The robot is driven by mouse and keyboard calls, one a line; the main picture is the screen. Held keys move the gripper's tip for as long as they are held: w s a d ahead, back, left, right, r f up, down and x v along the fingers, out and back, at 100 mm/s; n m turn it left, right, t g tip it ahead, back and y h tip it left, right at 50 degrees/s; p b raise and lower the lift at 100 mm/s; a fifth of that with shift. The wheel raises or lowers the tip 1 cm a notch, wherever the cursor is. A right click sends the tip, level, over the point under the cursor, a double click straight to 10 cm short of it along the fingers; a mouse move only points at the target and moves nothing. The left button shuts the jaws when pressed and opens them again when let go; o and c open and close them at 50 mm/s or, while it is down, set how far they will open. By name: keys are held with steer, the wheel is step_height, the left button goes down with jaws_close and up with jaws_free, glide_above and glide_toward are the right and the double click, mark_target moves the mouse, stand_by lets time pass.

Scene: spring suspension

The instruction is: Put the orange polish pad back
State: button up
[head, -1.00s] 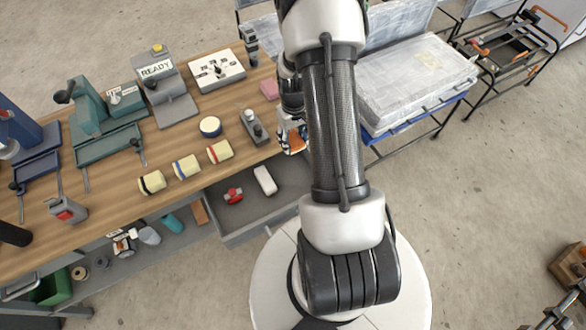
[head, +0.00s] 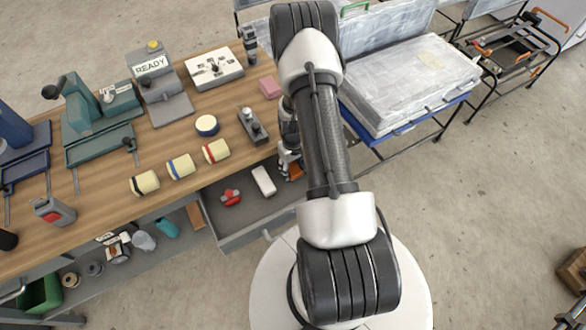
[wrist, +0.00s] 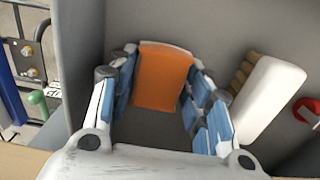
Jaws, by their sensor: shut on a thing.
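The orange polish pad (wrist: 163,77) sits between the blue-padded fingers of my gripper (wrist: 160,95) in the wrist view, at their far ends. The gripper is shut on it. Below and around it is the grey inside of the open drawer (head: 238,233). In the head view my gripper (head: 289,164) is at the right end of this drawer, just off the bench edge, and a bit of the orange pad (head: 296,173) shows beside the fingers. My arm partly covers it there. I cannot tell whether the pad touches the drawer floor.
A white brush with brown bristles (wrist: 268,95) lies right of the fingers. A red object (head: 230,197) lies further along the drawer. The drawer wall (wrist: 85,60) is close on the left. The wooden bench (head: 110,205) holds several banded rolls and tools.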

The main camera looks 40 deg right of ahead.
steer(key=shift+f, duration=0.15)
steer(key=o, duration=1)
